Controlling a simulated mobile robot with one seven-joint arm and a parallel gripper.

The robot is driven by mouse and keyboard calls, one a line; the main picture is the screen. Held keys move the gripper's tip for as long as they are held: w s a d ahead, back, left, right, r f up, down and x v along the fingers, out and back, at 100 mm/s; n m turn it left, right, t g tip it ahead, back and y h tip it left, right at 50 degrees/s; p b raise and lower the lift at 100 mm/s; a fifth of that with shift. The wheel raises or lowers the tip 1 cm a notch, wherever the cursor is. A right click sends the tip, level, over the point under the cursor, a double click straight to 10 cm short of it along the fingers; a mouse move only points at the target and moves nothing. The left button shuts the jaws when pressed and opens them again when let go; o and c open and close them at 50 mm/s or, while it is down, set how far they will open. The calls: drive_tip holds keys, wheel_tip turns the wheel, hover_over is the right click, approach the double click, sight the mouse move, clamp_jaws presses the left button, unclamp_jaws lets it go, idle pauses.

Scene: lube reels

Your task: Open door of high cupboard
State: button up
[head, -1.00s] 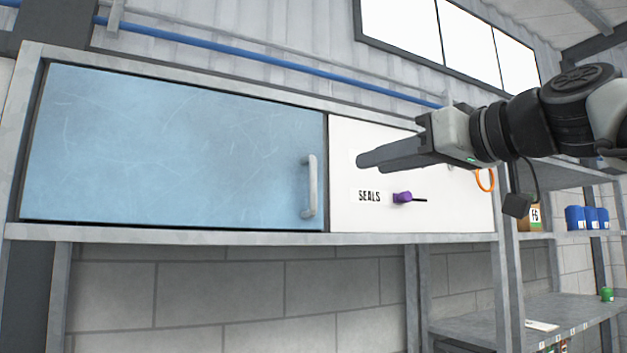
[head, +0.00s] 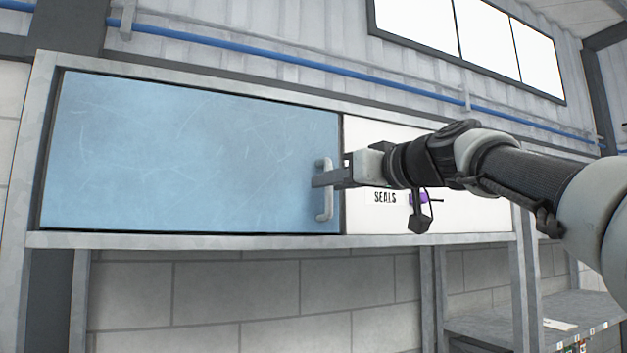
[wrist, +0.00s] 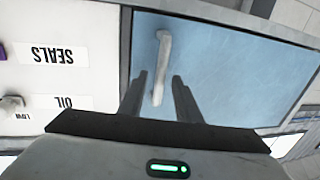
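The high cupboard has a blue door (head: 190,155), which is shut flush in its grey frame (head: 180,240). A pale vertical bar handle (head: 323,205) sits near the door's right edge. My gripper (head: 318,179) is at the handle in the head view, its fingers overlapping the handle's middle. In the wrist view the gripper (wrist: 160,85) is open, one finger on each side of the handle (wrist: 162,60). The blue door (wrist: 230,65) lies behind it. I cannot tell whether either finger touches the handle.
A white panel (head: 470,210) marked SEALS is right of the door, partly hidden by my arm, with a purple item (head: 418,198) on it. Open shelving (head: 560,310) stands lower right. A blue pipe (head: 300,65) runs above. The space before the door looks clear.

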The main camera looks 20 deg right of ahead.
clamp_jaws()
drive_tip(key=shift+s, duration=0.1)
